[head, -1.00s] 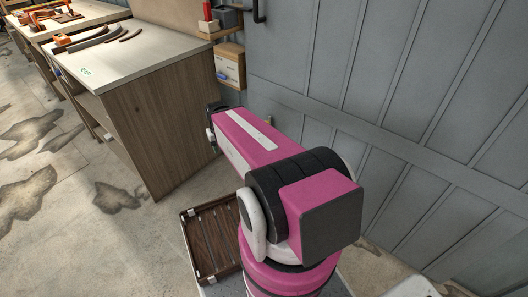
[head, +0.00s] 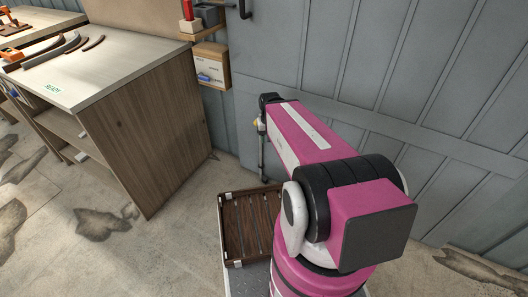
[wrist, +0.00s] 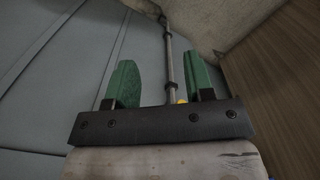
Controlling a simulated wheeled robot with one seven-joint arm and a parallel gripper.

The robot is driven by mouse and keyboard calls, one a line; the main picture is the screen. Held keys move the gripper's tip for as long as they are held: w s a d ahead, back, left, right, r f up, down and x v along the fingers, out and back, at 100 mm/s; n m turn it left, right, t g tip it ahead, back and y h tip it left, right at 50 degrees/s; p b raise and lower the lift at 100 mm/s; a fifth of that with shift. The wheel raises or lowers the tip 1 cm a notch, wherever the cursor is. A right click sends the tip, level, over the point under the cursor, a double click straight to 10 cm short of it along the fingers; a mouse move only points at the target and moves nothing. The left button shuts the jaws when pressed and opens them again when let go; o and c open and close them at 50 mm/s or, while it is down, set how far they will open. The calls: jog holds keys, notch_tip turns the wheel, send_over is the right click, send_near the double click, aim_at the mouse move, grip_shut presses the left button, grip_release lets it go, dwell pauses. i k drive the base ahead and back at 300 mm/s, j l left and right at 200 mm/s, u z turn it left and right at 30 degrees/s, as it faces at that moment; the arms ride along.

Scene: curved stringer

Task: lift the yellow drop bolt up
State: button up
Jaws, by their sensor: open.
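The drop bolt shows in the wrist view as a thin metal rod (wrist: 169,62) running along the blue-grey door. A small yellow part (wrist: 181,100) of it shows at the gripper's dark crossbar, mostly hidden. My gripper (wrist: 166,70) is open, with one green finger on each side of the rod. I cannot tell whether either finger touches it. In the head view the rod (head: 262,158) hangs upright low on the door, beyond the end of my pink arm, which partly hides the gripper there.
A wooden workbench (head: 150,140) with tools on top stands to the left. Its side panel also shows at the right of the wrist view (wrist: 280,70). A small shelf box (head: 211,66) is mounted above. The stained concrete floor (head: 175,215) in front is open.

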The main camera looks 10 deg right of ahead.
aim_at(255, 123)
jog(key=k+z, duration=0.1)
jog(key=k, duration=1)
jog(key=j, duration=0.1)
